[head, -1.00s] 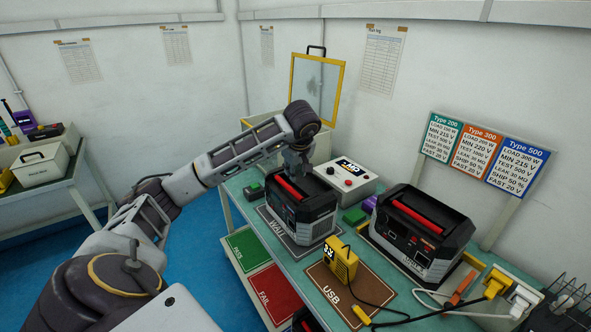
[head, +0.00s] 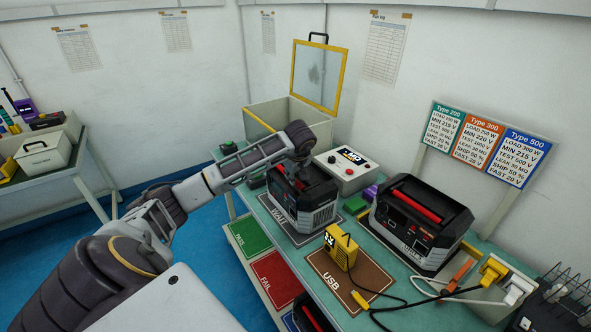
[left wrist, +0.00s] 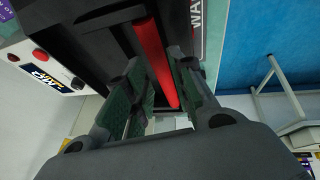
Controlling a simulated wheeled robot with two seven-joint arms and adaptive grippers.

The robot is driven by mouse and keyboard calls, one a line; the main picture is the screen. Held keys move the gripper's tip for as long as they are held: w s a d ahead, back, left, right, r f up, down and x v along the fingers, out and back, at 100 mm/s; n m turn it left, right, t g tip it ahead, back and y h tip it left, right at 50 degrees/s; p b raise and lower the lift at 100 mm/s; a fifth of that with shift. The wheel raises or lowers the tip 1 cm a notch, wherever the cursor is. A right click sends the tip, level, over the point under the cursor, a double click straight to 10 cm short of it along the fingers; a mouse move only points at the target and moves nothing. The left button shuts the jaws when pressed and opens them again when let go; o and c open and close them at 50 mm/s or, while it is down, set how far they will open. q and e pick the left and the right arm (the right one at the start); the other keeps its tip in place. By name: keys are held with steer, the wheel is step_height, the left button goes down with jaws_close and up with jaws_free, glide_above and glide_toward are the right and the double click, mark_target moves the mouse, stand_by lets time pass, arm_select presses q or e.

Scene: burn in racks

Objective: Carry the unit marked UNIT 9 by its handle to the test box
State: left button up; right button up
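My left gripper (head: 299,177) is over the first unit's handle, pointing down. In the left wrist view its two green-padded fingers (left wrist: 157,80) stand apart, one on each side of the red handle (left wrist: 153,55), with a gap visible. The test box (head: 262,121), yellow-rimmed, is at the back with its clear lid (head: 320,75) raised. My right gripper is not in view.
A white control box (head: 347,173) with red buttons stands close behind the first unit. A yellow meter (head: 340,247) with a cable is on the USB mat (head: 365,275). A type sign board (head: 485,145) stands behind.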

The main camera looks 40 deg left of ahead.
arm_select(q)
steer(key=shift+x, duration=1.35)
jaws_close()
steer(key=shift+c, duration=1.7)
jaws_free()
steer(key=shift+r, duration=0.1)
steer(key=shift+c, duration=0.5)
